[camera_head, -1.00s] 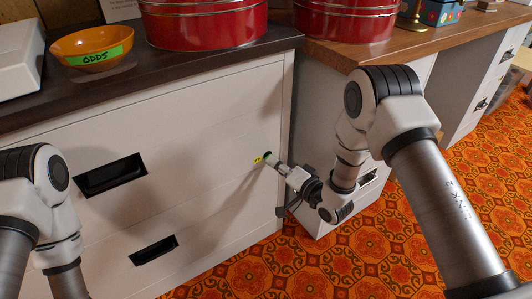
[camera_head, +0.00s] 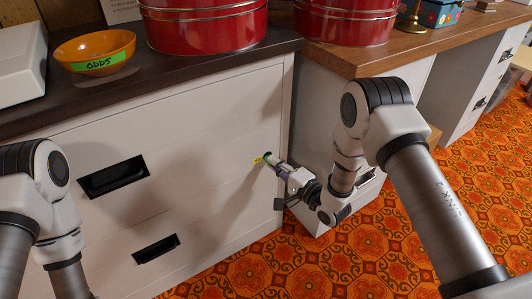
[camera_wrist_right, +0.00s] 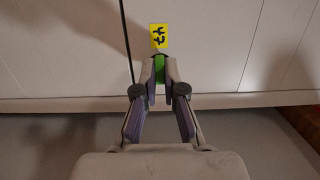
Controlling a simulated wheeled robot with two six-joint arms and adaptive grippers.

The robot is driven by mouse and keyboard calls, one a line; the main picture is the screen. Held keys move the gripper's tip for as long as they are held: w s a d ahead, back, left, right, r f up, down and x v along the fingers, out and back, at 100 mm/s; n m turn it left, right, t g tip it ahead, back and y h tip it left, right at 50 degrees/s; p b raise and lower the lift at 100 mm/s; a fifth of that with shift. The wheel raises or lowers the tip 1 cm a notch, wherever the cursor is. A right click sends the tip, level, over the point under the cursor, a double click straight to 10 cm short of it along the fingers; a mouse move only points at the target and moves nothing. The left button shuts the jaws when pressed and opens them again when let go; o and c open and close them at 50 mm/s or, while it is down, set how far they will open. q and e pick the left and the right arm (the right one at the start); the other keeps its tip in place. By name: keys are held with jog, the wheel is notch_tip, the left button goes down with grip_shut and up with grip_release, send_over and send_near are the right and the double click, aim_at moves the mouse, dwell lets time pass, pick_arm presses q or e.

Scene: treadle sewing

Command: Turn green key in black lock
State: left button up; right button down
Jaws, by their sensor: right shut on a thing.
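The green key (camera_wrist_right: 159,70) is between the fingertips of my right gripper (camera_wrist_right: 160,72), which is shut on it. In the head view the green key (camera_head: 268,157) shows as a small bit of green at the front of the white cabinet. The black lock (camera_head: 266,153) is mostly hidden behind the key and fingertips; only a little dark edge shows. The key's tip meets the lock, but how deep it sits cannot be seen. My right gripper (camera_head: 273,162) points at the cabinet front from the right. My left gripper is outside the picture; only its arm shows.
A yellow label (camera_head: 258,160) with black marks sits beside the lock. The white cabinet (camera_head: 205,130) has black recessed handles (camera_head: 112,176). An orange bowl (camera_head: 95,50) and a red tin (camera_head: 205,25) stand on top. Patterned orange floor (camera_head: 370,250) is free at the right.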

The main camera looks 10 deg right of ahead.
jog(key=shift+r, duration=0.1)
jog(key=shift+m, duration=1.2)
jog(key=c, duration=1.2)
grip_release()
jog(key=shift+w, duration=0.1)
jog(key=shift+c, duration=0.4)
jog(key=a+p+v, duration=0.1)
jog(key=p+v, duration=0.2)
jog(key=v, duration=0.4)
jog(key=shift+s, duration=0.35)
